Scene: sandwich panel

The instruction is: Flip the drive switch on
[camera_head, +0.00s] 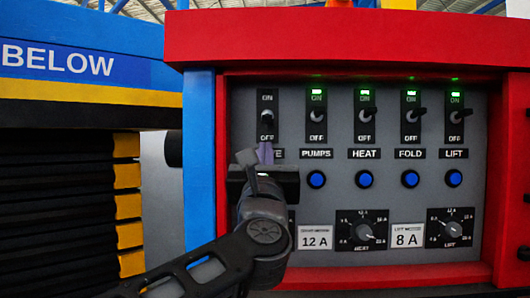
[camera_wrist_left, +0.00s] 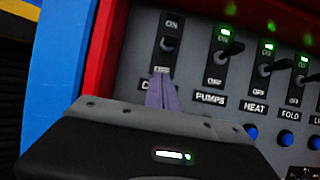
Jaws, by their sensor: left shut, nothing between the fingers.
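The drive switch (camera_head: 267,117) is the leftmost toggle on the grey panel, between ON and OFF marks; no green light shows above it. It also shows in the left wrist view (camera_wrist_left: 168,44). The label below it is mostly hidden by my gripper; only a final E shows in the head view. My left gripper (camera_head: 265,152) is shut and empty, its purple fingertips just below the switch, over the label. In the left wrist view the fingers (camera_wrist_left: 162,90) point up at the OFF mark. Whether they touch the lever I cannot tell. My right gripper is not in view.
To the right are the PUMPS (camera_head: 317,117), HEAT (camera_head: 365,117), FOLD (camera_head: 411,117) and LIFT (camera_head: 457,117) switches, each with a green light lit. Blue buttons and dials (camera_head: 362,230) sit below. A red frame (camera_head: 345,40) surrounds the panel and juts out above and at the left.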

